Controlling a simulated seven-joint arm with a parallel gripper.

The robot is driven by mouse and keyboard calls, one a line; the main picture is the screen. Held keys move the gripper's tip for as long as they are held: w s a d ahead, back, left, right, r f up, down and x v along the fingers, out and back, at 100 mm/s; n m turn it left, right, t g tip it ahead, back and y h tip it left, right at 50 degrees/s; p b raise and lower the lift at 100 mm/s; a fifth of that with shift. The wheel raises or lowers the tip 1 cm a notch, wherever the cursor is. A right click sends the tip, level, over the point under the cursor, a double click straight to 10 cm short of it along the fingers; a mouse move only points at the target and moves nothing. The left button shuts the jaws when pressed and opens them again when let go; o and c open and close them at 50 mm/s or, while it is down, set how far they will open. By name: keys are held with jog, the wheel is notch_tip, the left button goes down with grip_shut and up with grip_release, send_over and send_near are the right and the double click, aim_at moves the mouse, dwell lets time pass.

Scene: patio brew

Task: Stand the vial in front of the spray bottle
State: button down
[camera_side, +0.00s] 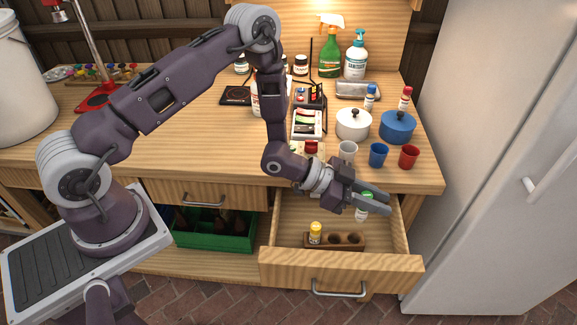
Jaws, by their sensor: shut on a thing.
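My gripper (373,202) is shut on a vial with a green cap (364,204), above the open drawer (292,212). The vial looks roughly upright; the fingers hide part of it. The green spray bottle (330,53) with an orange and white head stands at the back right of the wooden bench. In the drawer, a wooden rack (355,241) holds a yellow-capped vial (316,233) at its left end; its other visible holes look empty. A blue-capped vial (369,99) and a red-capped vial (405,98) stand on the bench, forward and right of the spray bottle.
A white pump bottle (355,59) stands right of the spray bottle. A grey metal tin (357,90) lies before both. A white pot (353,124), a blue pot (397,127) and several cups, one red (409,157), stand nearer the front. A fridge (497,150) bounds the right.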

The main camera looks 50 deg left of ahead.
notch_tip(320, 180, up, 19)
jog(key=a+n+t+y, duration=0.2)
jog(key=a, duration=1.8)
jog(key=s+a+n+y, duration=0.1)
jog(key=s+a, duration=0.3)
jog(key=a, duration=0.2)
jog(key=s+a+n, duration=0.1)
jog(key=s+a, duration=0.3)
jog(key=a, duration=0.2)
jog(key=shift+m+t, duration=0.3)
jog(key=shift+t, duration=0.1)
jog(key=f, duration=1.5)
jog(key=shift+w+d, duration=0.25)
jog(key=shift+w, duration=0.1)
jog(key=shift+f, duration=0.1)
jog(key=c, duration=1.2)
grip_release()
